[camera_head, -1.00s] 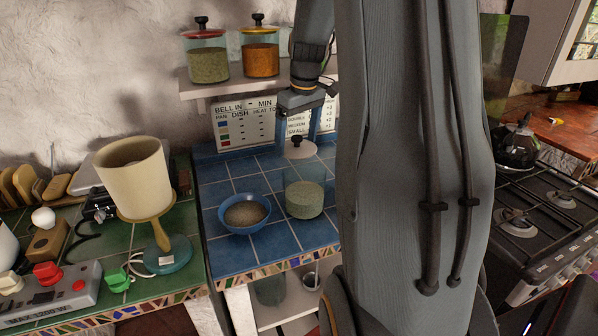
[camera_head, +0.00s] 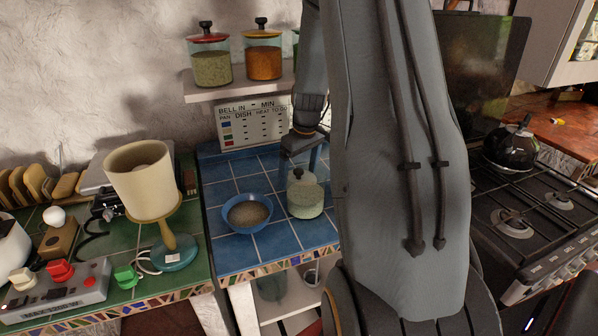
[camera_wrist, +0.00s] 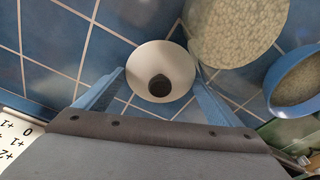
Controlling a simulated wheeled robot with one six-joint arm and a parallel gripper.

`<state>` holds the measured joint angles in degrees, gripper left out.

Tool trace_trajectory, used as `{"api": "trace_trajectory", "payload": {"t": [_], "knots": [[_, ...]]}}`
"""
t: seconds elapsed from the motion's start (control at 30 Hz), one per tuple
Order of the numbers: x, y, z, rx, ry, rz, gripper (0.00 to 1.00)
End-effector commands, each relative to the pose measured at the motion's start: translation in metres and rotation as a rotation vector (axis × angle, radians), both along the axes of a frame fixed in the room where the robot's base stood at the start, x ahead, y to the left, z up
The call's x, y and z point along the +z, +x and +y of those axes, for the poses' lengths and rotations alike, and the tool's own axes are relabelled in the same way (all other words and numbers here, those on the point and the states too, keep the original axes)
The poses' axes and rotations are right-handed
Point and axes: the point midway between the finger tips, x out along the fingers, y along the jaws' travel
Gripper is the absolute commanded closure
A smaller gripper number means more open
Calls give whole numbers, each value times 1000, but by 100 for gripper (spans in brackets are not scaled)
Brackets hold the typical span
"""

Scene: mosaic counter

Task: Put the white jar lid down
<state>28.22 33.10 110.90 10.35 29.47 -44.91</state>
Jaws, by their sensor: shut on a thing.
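The white jar lid (camera_wrist: 178,65) has a dark round knob and sits between the two blue fingers of my gripper (camera_wrist: 158,76), which is shut on it. In the head view my gripper (camera_head: 304,160) points down at the back of the blue tiled counter, and the lid (camera_head: 301,179) shows through and above the glass jar (camera_head: 306,200). The jar holds pale grain and has no lid on it. In the wrist view the lid is beside the jar (camera_wrist: 238,30), over blue tiles. I cannot tell whether it touches them.
A blue bowl (camera_head: 246,228) of grain stands left of the jar. A shelf (camera_head: 230,91) with lidded jars hangs above, with a printed board (camera_head: 250,126) below it. A cream lamp (camera_head: 142,180) stands on green tiles. Blue tiles behind the bowl are clear.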

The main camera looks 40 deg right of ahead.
Motion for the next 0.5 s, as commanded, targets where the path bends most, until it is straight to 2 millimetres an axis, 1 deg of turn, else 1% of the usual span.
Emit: {"api": "trace_trajectory", "payload": {"t": [0.17,0.2,0.27,0.5], "knots": [[-3,0,0,0,0,0,35],[-3,0,0,0,0,0,8],[-2,0,0,0,0,0,0],[-1,0,0,0,0,0,0]]}}
